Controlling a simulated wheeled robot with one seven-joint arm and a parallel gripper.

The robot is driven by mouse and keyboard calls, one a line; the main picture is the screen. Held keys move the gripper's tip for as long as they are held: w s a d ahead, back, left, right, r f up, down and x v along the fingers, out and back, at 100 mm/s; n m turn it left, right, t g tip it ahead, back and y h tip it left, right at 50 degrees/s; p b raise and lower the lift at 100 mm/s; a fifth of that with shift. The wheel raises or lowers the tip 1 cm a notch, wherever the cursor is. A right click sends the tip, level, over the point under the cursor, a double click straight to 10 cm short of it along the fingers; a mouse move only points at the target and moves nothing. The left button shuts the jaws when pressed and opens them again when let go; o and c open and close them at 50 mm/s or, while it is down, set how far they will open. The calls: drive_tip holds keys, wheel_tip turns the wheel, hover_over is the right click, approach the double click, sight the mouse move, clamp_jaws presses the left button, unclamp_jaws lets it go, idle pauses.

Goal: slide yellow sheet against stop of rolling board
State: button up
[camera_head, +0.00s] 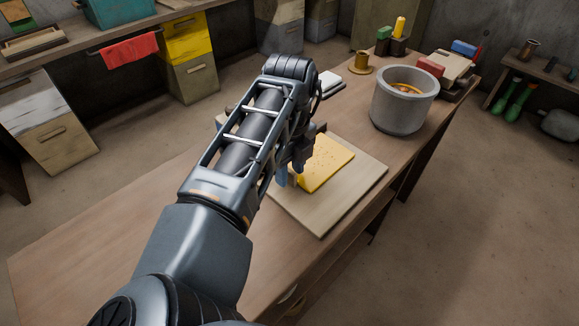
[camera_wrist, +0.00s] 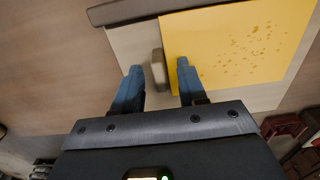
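The yellow sheet (camera_head: 328,162) is speckled and lies flat on the pale rolling board (camera_head: 345,205). The sheet (camera_wrist: 240,45) fills the upper right of the wrist view, with bare board (camera_wrist: 138,45) to its left. A dark bar, seemingly the stop (camera_wrist: 140,9), runs along the top there; the sheet's edge appears close to it, contact unclear. In the head view my gripper (camera_head: 288,177) is low over the board, partly hidden by my arm.
A grey pot (camera_head: 403,112) stands on the table beyond the board. A brass cup (camera_head: 361,63), colored blocks and a tray of items lie at the far end. The near left of the wooden table (camera_head: 120,245) is clear.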

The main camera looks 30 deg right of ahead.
wheel_tip(320, 180, up, 8)
drive_tip(key=p, duration=0.6)
drive_tip(key=shift+f, duration=0.1)
idle(0.3)
